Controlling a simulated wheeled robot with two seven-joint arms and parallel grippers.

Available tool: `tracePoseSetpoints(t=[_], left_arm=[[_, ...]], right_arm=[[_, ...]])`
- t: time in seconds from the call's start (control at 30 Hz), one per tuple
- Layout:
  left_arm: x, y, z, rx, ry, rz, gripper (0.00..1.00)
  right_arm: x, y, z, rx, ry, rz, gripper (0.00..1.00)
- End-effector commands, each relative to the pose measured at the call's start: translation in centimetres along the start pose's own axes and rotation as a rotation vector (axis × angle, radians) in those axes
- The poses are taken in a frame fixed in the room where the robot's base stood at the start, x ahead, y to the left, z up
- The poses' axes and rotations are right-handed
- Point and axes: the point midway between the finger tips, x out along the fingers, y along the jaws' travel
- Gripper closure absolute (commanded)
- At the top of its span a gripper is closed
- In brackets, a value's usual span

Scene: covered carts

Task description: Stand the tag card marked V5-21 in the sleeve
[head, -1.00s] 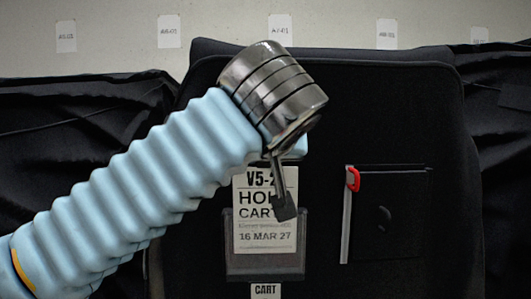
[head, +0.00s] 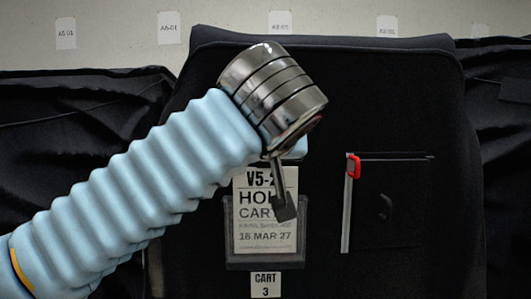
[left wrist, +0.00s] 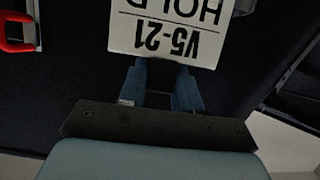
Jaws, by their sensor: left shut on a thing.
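The white tag card (head: 265,226) reads V5-2 with the rest covered, then HOLD, CART and 16 MAR 27. It hangs upright in front of the black cover. My left gripper (head: 284,206) is shut on its top part. In the left wrist view the card (left wrist: 168,28) shows upside down as V5-21, between the blue fingers (left wrist: 160,82). The sleeve (head: 264,263) is a grey-framed pocket on the cover. The card's lower part lies within its outline and looks slightly dimmed, apparently behind its front. A strip of sleeve shows below the card. My right gripper is not in view.
A CART 3 label (head: 265,284) sits just under the sleeve. Right of it, the black cover (head: 430,110) has a pale strip (head: 346,215) with a red clip (head: 354,167). Black drapes (head: 75,140) flank the cart. Small labels (head: 168,28) hang on the wall behind.

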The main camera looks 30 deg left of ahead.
Motion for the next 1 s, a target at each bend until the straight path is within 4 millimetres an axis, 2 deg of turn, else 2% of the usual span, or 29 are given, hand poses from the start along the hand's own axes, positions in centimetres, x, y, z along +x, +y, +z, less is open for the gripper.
tracePoseSetpoints(t=[0.03, 0.2, 0.6, 0.77, 1.0], left_arm=[[0.0, 0.0, 0.0, 0.000, 0.000, 0.000, 0.64], [0.0, 0.0, 0.0, 0.000, 0.000, 0.000, 0.38], [-0.1, 0.0, 0.0, 0.000, 0.000, 0.000, 0.37], [-3.4, 0.1, -0.2, 0.001, 0.001, 0.003, 0.37], [-9.5, 0.2, -0.3, 0.002, 0.001, 0.005, 0.37]], right_arm=[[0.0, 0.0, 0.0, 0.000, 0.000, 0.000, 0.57], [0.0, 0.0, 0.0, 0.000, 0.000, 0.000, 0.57], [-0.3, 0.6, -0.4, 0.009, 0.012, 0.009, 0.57], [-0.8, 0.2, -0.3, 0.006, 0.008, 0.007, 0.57], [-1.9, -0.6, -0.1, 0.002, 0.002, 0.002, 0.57]])
